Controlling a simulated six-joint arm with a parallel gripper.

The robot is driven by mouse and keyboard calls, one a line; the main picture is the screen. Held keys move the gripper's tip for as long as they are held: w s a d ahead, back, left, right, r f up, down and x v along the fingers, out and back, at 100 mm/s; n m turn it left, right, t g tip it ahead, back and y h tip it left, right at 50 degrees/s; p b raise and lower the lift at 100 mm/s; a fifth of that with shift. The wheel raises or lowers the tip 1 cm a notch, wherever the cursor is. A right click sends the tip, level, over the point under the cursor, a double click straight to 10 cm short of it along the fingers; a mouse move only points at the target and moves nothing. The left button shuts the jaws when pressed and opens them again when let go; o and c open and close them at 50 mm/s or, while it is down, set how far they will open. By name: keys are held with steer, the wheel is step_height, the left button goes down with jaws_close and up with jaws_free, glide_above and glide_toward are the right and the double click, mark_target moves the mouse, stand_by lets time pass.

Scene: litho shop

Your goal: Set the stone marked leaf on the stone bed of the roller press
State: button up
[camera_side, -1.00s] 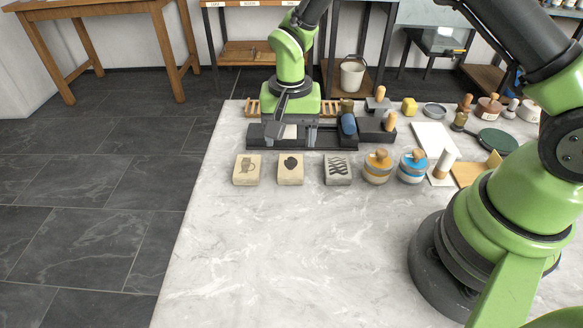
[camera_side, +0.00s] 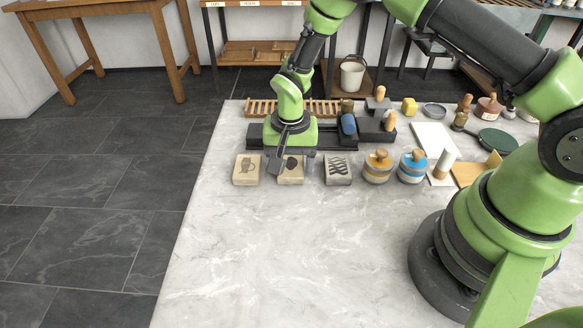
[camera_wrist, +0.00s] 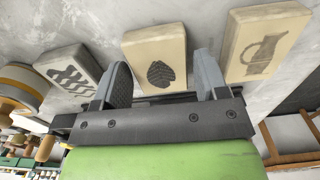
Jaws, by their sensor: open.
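The stone marked leaf (camera_side: 288,179) is a pale block with a dark leaf, the middle of three stones in a row on the marble table. My gripper (camera_side: 290,164) is open just above and behind it, partly hiding it in the side view. In the wrist view the leaf stone (camera_wrist: 153,48) shows beyond and between the open fingers of my gripper (camera_wrist: 165,80). I cannot tell whether the fingers reach down beside it. The roller press, with its blue roller (camera_side: 348,124) and long dark bed (camera_side: 235,136), stands behind the row, partly hidden by my arm.
The jug-marked stone (camera_side: 247,170) lies left of the leaf stone, the wavy-marked stone (camera_side: 338,170) right of it. Two round-handled pots, one orange-banded (camera_side: 377,170) and one blue-banded (camera_side: 413,168), stand further right. A slatted wooden rack (camera_side: 262,107) is behind the press. The table's front is clear.

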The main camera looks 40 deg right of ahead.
mark_target(291, 165)
steer(key=c, duration=0.6)
steer(key=shift+r, duration=2.55)
